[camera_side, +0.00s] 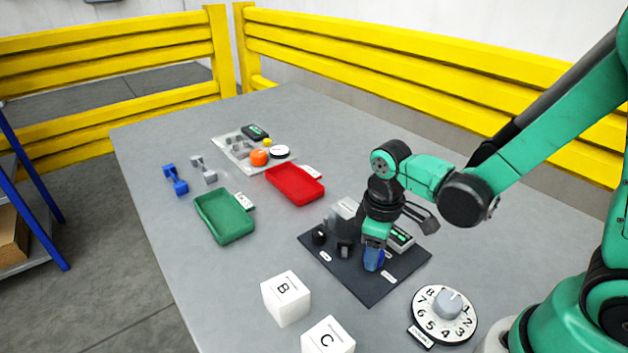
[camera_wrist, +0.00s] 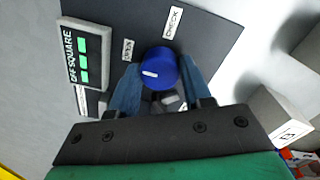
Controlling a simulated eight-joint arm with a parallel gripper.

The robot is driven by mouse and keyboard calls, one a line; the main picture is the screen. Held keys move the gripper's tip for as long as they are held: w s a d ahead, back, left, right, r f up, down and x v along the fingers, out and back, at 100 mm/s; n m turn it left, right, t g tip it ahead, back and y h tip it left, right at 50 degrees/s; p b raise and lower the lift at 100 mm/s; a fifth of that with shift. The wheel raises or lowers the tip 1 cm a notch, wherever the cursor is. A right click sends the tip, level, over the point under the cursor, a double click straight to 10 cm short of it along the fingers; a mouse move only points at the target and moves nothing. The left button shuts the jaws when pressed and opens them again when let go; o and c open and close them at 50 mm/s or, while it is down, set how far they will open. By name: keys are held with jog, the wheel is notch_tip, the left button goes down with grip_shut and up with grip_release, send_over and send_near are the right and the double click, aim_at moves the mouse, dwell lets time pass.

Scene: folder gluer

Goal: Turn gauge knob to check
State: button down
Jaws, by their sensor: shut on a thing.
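The blue gauge knob (camera_wrist: 158,66) stands between the two fingers of my gripper (camera_wrist: 156,84) in the wrist view, and the fingers are shut on it. A white mark on its top points to the left of that view. A CHECK label (camera_wrist: 173,22) lies on the dark panel (camera_wrist: 212,45) above the knob. A smaller label (camera_wrist: 128,50), hard to read, lies left of the knob. In the side view my gripper (camera_side: 374,256) reaches down onto the dark panel (camera_side: 350,284), and the fingers largely hide the knob there.
A display marked OFF SQUARE (camera_wrist: 84,56) shows green bars beside the knob. In the side view, white cubes B (camera_side: 286,299) and C (camera_side: 327,338) and a numbered dial (camera_side: 443,314) stand near the panel. Red (camera_side: 292,186) and green (camera_side: 222,218) trays lie farther left.

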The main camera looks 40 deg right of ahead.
jog(key=shift+m, duration=0.3)
jog(key=m, duration=0.3)
jog(key=shift+m, duration=0.4)
jog(key=m, duration=0.4)
jog(key=shift+m, duration=0.3)
jog(key=m, duration=0.4)
jog(key=shift+w+m, duration=0.1)
jog(key=shift+m, duration=2.3)
jog(key=shift+g, duration=0.3)
jog(key=shift+c, duration=1.9)
grip_release()
